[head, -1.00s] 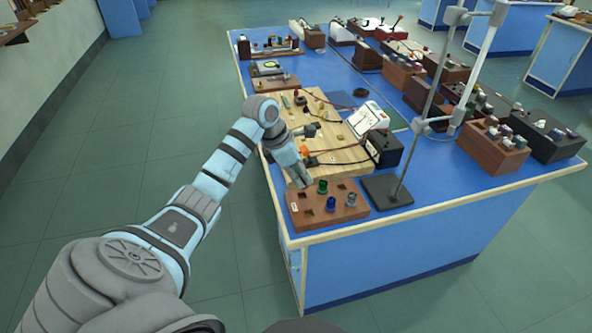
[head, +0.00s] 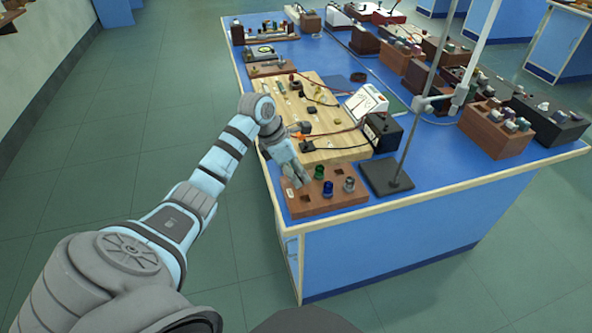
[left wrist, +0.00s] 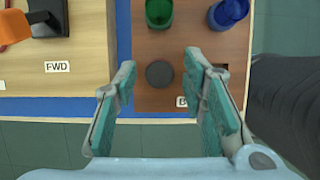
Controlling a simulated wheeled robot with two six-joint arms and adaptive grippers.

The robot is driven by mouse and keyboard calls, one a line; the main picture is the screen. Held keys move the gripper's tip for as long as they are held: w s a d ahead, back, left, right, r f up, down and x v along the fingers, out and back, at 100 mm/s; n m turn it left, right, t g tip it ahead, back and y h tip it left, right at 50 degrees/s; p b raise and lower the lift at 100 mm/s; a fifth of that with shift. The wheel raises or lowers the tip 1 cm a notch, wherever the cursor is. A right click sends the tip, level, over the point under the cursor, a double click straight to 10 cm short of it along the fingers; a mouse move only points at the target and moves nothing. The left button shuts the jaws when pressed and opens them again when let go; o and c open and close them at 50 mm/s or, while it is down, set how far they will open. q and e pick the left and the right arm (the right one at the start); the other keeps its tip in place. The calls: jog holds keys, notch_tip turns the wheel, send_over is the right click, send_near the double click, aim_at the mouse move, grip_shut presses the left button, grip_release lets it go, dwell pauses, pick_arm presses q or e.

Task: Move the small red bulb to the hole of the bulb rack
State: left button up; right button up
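The brown bulb rack (head: 336,197) stands on the near left corner of the blue bench. It bears a green bulb (head: 319,172), a blue bulb (head: 328,188) and a grey one (head: 349,185), and has dark empty holes. My left gripper (head: 299,177) is over the rack's left end. In the left wrist view its fingers (left wrist: 160,68) are apart. Between them in that picture a dark round spot (left wrist: 160,74) shows on the rack; I cannot tell whether it is a hole or a bulb's end. I cannot make out the small red bulb for certain. My right gripper is out of view.
A light wooden board (head: 345,155) with wires and small parts lies behind the rack. A stand with a dark base (head: 386,178) and tall rod is right of the rack. A black box (head: 384,132) stands behind that. Floor left of the bench is clear.

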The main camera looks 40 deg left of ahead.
pick_arm(q)
jog(key=v, duration=1.2)
jog(key=shift+w, duration=0.1)
